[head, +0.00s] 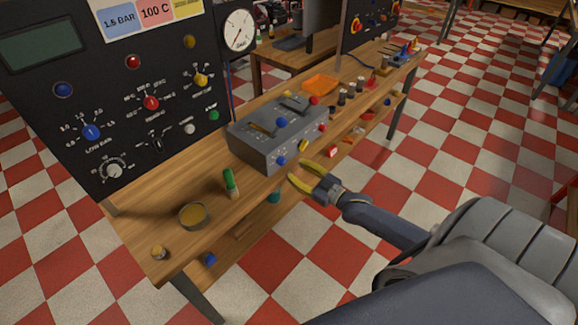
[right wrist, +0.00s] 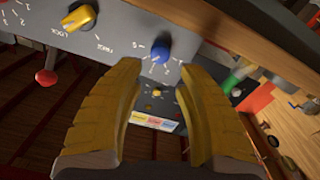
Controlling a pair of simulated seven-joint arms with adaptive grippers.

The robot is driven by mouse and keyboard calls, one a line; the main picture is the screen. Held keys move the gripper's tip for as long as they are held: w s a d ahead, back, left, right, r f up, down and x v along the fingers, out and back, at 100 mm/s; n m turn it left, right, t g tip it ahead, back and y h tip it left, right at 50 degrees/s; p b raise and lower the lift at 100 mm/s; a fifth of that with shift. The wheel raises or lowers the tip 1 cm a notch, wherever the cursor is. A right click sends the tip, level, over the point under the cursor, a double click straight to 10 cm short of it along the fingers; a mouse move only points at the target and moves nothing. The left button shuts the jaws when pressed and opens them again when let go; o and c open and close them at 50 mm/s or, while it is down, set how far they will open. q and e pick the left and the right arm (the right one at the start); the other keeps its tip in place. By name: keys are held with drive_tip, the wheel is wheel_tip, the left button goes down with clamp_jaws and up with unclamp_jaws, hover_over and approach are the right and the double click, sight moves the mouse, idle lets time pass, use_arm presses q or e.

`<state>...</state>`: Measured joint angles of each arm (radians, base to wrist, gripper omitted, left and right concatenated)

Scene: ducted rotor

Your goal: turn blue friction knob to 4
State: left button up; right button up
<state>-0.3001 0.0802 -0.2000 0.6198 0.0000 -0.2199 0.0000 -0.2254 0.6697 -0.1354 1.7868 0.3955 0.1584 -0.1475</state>
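A grey box (head: 262,145) stands on the wooden bench. A blue knob (head: 281,160) sits on its front face, with a printed scale around it. In the right wrist view the blue knob (right wrist: 158,49) shows just beyond the fingertips, between them; the scale figures are small and inverted, and I cannot read its setting. My right gripper (head: 305,171) is open and empty, in front of the box with its yellow fingers toward the knob; it also shows in the right wrist view (right wrist: 160,68). I see no contact with the knob. My left gripper is not in view.
A yellow knob (head: 303,146) and a red knob (head: 323,128) are on the same face. A black panel (head: 115,95) with several knobs stands at the left. A green-topped bottle (head: 231,183) and a round tin (head: 193,216) stand on the bench.

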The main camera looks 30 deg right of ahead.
drive_tip(key=shift+v, duration=2.5)
